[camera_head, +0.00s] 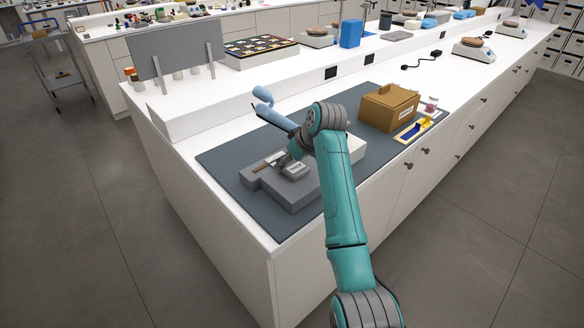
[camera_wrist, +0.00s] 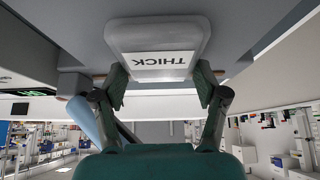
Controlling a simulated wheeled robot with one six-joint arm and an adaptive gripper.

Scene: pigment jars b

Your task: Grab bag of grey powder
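A small grey item with a white label, which looks like the bag of grey powder (camera_head: 295,171), lies on a larger grey block-like device (camera_head: 305,189) on the dark mat. In the wrist view the bag (camera_wrist: 158,36) is grey with rounded corners, and its label reads "THICK". My gripper (camera_head: 291,152) is right at the bag. In the wrist view my gripper (camera_wrist: 162,83) has its two dark green fingers spread wide, with the tips beside the bag's near corners. I see no clear pinch on it. Whether the fingertips touch its sides is hard to tell.
A cardboard box (camera_head: 389,107) stands on the mat (camera_head: 228,156) to the right, with a yellow-blue tray (camera_head: 415,130) and small jar (camera_head: 431,104) beside it. Light-blue cylindrical parts (camera_head: 272,114) show behind my gripper. A raised white shelf (camera_head: 240,92) runs along the back.

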